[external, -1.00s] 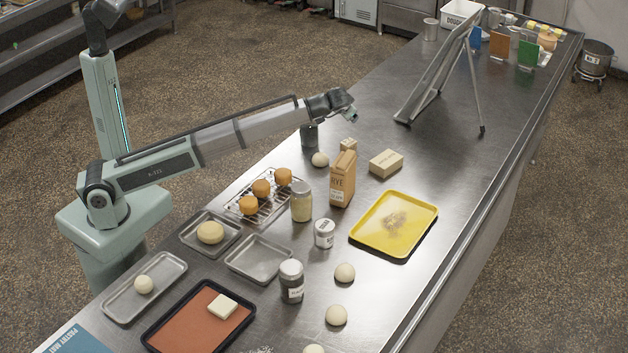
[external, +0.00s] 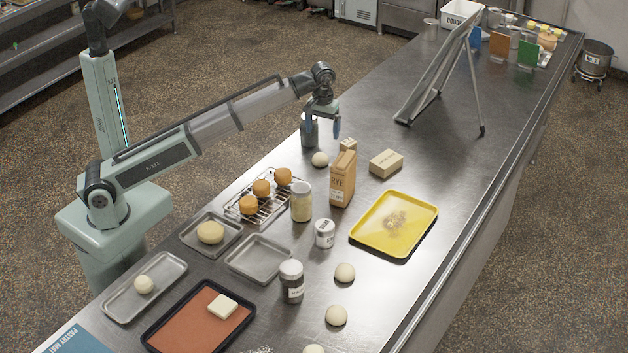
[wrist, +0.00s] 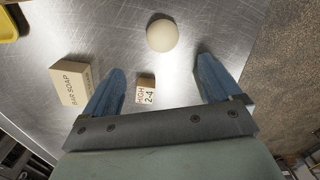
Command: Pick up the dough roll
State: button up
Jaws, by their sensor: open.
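A pale round dough roll (external: 320,159) lies on the steel counter below and just in front of my gripper (external: 322,134) in the external view. In the wrist view the dough roll (wrist: 162,35) lies beyond the fingertips, near the top middle. My gripper (wrist: 160,68) also shows there, its two blue fingers spread wide with nothing held. The gripper points down and hangs above the counter, apart from the dough.
A tall rye carton (external: 342,180) is right of the dough, with a soap box (external: 386,163) and yellow tray (external: 359,243) beyond. A rack (external: 270,211) with orange buns is nearer.

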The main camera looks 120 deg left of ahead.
aim_at(320, 154)
notch_tip(320, 154, down, 6)
jog(key=shift+r, duration=0.1)
jog(key=shift+s+d+f, duration=0.15)
jog(key=shift+f, duration=1.2)
jog(key=shift+s+d+f, duration=0.1)
jog(key=shift+f, duration=1.2)
jog(key=shift+c, duration=0.4)
jog(key=c, duration=1.1)
